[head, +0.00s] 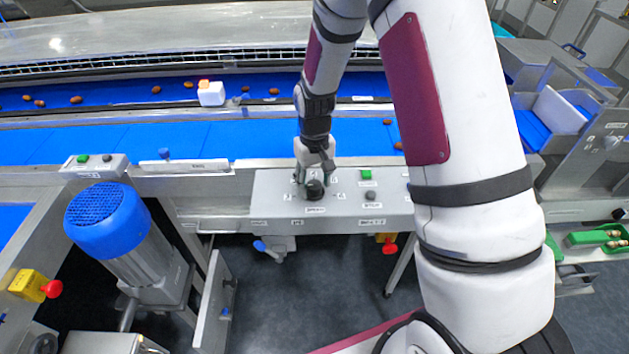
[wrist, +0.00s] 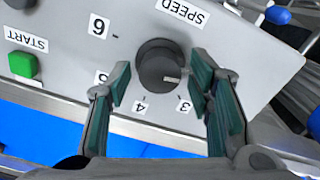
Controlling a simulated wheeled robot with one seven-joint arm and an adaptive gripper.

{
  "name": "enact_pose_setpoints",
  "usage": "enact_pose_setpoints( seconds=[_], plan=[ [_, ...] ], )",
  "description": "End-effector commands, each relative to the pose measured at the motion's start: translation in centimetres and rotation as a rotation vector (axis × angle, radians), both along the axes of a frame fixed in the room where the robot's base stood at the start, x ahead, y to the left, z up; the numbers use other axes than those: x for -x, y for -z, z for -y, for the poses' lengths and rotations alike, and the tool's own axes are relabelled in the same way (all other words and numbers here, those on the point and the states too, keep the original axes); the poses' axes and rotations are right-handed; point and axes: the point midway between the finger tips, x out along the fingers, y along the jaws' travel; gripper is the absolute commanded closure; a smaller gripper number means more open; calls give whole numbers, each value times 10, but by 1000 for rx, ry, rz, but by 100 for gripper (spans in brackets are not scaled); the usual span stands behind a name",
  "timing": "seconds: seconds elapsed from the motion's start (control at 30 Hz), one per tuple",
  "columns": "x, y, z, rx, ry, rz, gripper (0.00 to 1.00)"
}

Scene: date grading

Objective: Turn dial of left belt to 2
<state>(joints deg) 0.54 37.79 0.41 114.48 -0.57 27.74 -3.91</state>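The black dial (head: 315,190) sits on the grey control panel (head: 262,205) in front of the blue belt. In the wrist view the dial (wrist: 154,60) shows a pale pointer mark on its lower right side, toward the label 3 (wrist: 184,106). The labels 4 (wrist: 140,103), 5 (wrist: 101,76) and 6 (wrist: 98,25) run around it, with a SPEED label (wrist: 183,11) above. A 2 is not visible there. My gripper (wrist: 163,80) is open, one finger on each side of the dial. A gap shows at the left finger; contact on the right is unclear.
A green START button (wrist: 23,65) is on the same panel, also seen in the head view (head: 366,175). A dark button (head: 370,195) is below it. Brown dates (head: 76,100) and a white block (head: 211,95) lie on the far belt. A blue-capped motor (head: 106,218) stands left.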

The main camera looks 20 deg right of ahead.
Motion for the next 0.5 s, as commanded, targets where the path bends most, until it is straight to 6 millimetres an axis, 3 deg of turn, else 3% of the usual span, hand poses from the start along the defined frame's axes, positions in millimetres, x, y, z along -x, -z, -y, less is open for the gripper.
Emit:
enact_pose_setpoints(
  seconds=[0.33,0.5],
  plan=[
    [0,-3,0,0,1,1,47],
    [-1,-23,0,0,2,5,47]
  ],
)
